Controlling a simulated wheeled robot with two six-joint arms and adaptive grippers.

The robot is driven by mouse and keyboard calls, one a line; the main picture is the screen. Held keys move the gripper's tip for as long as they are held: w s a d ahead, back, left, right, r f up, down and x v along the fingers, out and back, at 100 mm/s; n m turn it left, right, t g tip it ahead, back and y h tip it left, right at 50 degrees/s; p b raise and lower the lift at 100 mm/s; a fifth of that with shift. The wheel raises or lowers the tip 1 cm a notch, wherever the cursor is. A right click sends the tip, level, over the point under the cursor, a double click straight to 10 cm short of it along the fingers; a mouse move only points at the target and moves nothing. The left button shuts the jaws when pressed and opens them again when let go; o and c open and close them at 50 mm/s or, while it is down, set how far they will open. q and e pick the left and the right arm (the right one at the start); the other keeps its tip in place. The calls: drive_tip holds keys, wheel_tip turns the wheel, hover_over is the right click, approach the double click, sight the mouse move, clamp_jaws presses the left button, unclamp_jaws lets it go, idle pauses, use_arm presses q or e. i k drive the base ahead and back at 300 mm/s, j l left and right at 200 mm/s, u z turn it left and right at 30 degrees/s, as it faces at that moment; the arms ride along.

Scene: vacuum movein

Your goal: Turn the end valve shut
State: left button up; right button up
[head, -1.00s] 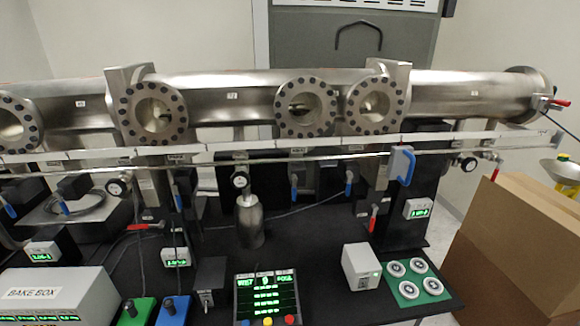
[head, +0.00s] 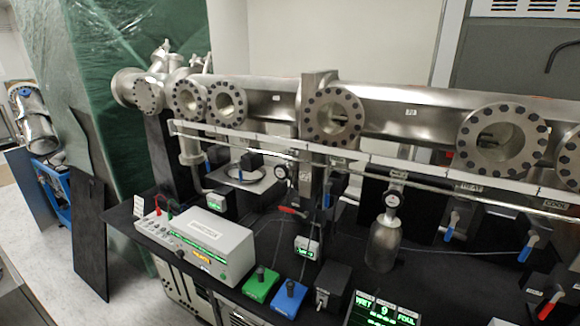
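The steel vacuum pipe (head: 385,107) runs across the head view with several round flanged ports on its front. Its left end carries a cluster of steel flanges and fittings (head: 168,72). No handle can be made out clearly there. Below the pipe, valves with blue handles (head: 526,247) hang along the thin line, and red handles show at the middle (head: 291,212) and lower right (head: 549,305). I cannot tell which of these, if any, is the end valve. The pipe's right end lies outside the view. Neither gripper is in view.
The black bench (head: 135,240) holds a white control box (head: 205,242), a green box (head: 261,285), a blue box (head: 288,298) and a display (head: 383,310). A green-wrapped stack (head: 110,90) and a leaning dark panel (head: 90,235) stand left. Pale floor (head: 40,255) shows at left.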

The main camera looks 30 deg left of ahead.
sight(282, 172)
drive_tip(key=u, duration=1.5)
drive_tip(key=i+j+u, duration=0.15)
drive_tip(key=j, duration=0.2)
drive_tip(key=i+j+u, duration=0.15)
drive_tip(key=j, duration=0.15)
drive_tip(key=k, duration=0.05)
